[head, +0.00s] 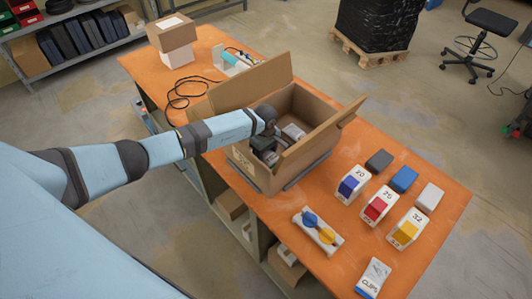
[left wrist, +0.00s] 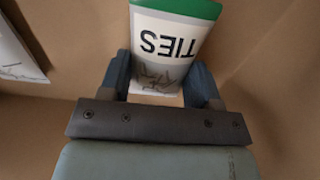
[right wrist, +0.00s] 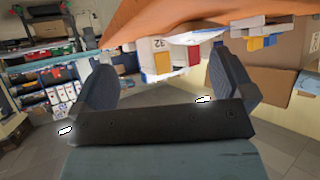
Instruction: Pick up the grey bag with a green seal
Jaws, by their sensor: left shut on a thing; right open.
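The pale grey bag with a green seal (left wrist: 180,12), printed TIES, is between the fingers of my left gripper (left wrist: 163,76) in the left wrist view. The gripper is shut on it, one finger at each side. In the head view, my left gripper (head: 266,148) reaches down inside the open cardboard box (head: 312,150), and the arm hides part of the inside. Whether the bag touches the box floor I cannot tell. My right gripper (right wrist: 163,72) is open and empty in the right wrist view, and out of sight in the head view.
Another pale bag (left wrist: 16,58) lies in the box, at the left wrist view's left edge. On the orange table (head: 277,215) stand numbered bins (head: 381,206), small blocks (head: 404,179), a blue-and-yellow part (head: 318,232) and a CLIPS bag (head: 373,277).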

